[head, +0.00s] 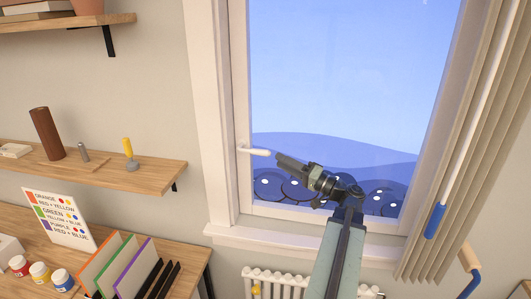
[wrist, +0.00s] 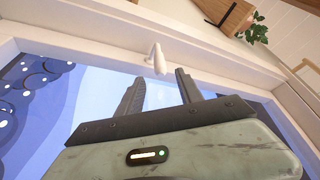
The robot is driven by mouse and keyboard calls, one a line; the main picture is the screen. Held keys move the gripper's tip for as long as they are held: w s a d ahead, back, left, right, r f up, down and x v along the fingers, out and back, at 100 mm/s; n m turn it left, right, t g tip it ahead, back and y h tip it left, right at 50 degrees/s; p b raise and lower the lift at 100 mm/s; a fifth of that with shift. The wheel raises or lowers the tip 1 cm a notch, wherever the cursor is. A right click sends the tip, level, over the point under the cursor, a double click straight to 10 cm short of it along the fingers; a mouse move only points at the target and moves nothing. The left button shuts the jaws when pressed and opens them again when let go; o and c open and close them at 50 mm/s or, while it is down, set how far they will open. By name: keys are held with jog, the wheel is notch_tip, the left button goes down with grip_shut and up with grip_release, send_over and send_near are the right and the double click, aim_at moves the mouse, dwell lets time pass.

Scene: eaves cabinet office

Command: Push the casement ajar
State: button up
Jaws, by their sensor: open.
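The casement (head: 243,190) is a white-framed window sash with a blue pane, and it looks flush in its surround. Its white lever handle (head: 254,151) sticks out to the right from the left stile, roughly level. My gripper (head: 280,159) is in front of the pane, just right of the handle's free end. In the wrist view the handle (wrist: 155,58) lies just beyond the fingertips, in line with the gap between the two fingers. My gripper (wrist: 160,75) is open and empty. Whether a finger touches the handle or the glass, I cannot tell.
A wooden shelf (head: 100,168) with small items is on the left wall, above a desk with a colour chart (head: 60,218) and upright folders (head: 125,265). A radiator (head: 290,282) stands below the sill (head: 300,240). A beige blind (head: 465,130) hangs at the right.

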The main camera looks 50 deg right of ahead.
aim_at(264, 153)
jog(key=p+x, duration=0.1)
jog(key=x, duration=0.7)
jog(key=shift+p, duration=0.35)
grip_shut()
dwell(1.0)
